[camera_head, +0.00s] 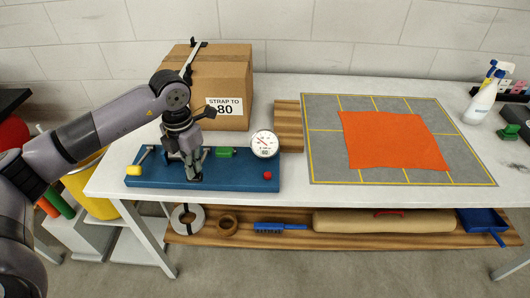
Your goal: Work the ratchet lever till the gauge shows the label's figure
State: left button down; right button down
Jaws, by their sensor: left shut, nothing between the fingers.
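A blue base board (230,178) lies at the left of the white table. It carries a round white gauge (264,144), a green block (225,152), a small red knob (267,175) and a metal lever with a yellow grip (134,171) at its left end. The gauge's reading is too small to tell. A cardboard box (225,75) with a dark strap stands behind, and its white label (224,106) reads "STRAP TO 80". My left gripper (195,178) points down over the board's middle, shut and empty. It hides part of the ratchet. My right gripper is not in view.
An orange cloth (392,141) lies on a grey mat (320,165) at the right. A wooden board (289,128) lies between mat and gauge. A spray bottle (484,95) stands at the far right. The shelf below holds tape rolls and a blue brush (280,227).

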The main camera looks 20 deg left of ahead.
pick_arm(q)
notch_tip(320, 180, up, 2)
jog(key=shift+p, duration=0.7)
notch_tip(320, 180, up, 9)
jog(key=p, duration=0.5)
jog(key=shift+d, duration=0.1)
dwell(0.6)
